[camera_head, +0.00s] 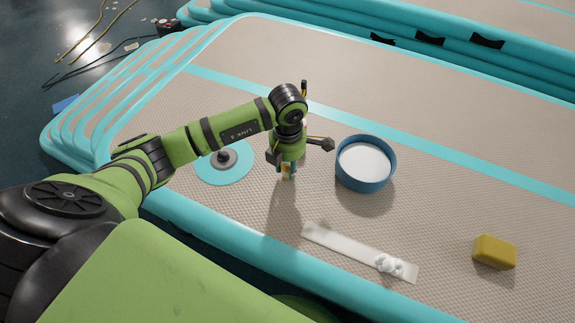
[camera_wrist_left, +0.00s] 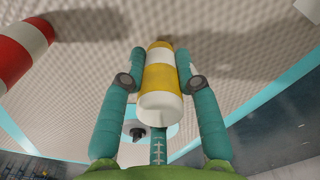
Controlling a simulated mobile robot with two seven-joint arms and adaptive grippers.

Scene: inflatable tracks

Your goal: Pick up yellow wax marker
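The yellow wax marker (camera_wrist_left: 160,75), yellow with white bands, stands between the two teal fingers of my left gripper (camera_wrist_left: 160,60) in the left wrist view. Both fingers appear to touch its sides. In the head view, my left gripper (camera_head: 287,172) points down over the beige mat, and only a small part of the marker (camera_head: 286,171) shows between the fingers. I cannot tell whether its far end touches the mat. A red and white marker (camera_wrist_left: 22,50) is at the left of the wrist view; I cannot make it out in the head view. My right gripper is not in view.
A blue bowl with white contents (camera_head: 365,163) stands just right of the gripper. A teal valve patch (camera_head: 224,173) lies to its left. A white strip (camera_head: 345,247) with white lumps lies nearer, and a yellow block (camera_head: 494,252) sits at the right. The mat between them is clear.

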